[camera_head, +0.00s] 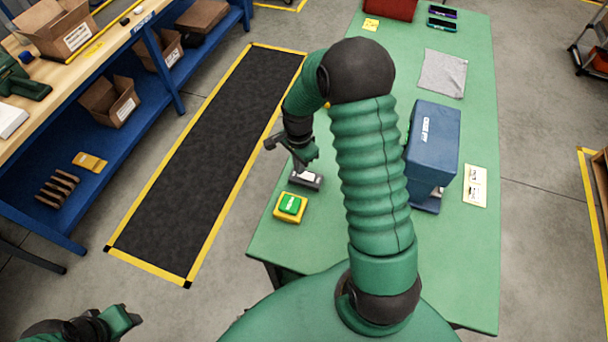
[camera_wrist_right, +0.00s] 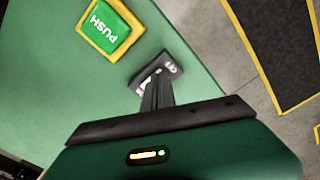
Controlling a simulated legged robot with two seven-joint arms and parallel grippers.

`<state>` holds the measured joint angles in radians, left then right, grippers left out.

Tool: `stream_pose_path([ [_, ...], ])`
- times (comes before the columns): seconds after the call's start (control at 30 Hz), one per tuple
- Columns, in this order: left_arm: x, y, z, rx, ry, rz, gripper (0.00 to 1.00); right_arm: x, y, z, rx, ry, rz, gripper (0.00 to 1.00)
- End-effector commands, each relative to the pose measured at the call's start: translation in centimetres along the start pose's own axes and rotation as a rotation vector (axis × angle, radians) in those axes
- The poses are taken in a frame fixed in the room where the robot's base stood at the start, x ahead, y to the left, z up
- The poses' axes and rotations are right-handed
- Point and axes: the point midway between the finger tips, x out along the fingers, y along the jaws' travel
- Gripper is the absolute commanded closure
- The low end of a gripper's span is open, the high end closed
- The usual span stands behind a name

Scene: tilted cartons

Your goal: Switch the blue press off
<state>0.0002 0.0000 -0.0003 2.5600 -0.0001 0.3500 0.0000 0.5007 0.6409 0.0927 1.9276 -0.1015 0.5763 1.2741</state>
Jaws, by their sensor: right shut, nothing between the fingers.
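The blue press (camera_head: 432,145) stands on the green table (camera_head: 465,245), right of my right arm, which hides part of it. A small dark switch box (camera_head: 305,180) with a pale top lies on the table left of that arm. My right gripper (camera_head: 303,166) is shut and empty, its fingertips right at the box. In the right wrist view the shut fingers (camera_wrist_right: 157,92) overlap the switch box (camera_wrist_right: 165,66), which has white lettering at one end. I cannot tell whether they touch it, and the rocker is mostly hidden. My left gripper (camera_head: 124,317) is low at the left, away from the table.
A yellow box with a green push button (camera_head: 290,206) sits close to the switch box; its PUSH lettering (camera_wrist_right: 103,25) shows in the wrist view. A black floor mat (camera_head: 205,160) lies left.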

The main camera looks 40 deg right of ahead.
Motion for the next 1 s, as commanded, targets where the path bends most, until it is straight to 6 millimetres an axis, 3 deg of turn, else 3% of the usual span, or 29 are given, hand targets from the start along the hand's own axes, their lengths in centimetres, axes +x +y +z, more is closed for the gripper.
stream_pose_path([
  [1.0, 0.9, 0.0, 0.2, 0.001, 0.0, 0.0, 0.6, 1.6, 0.0, 0.0, 0.002, 0.0, 0.0, 1.0],
])
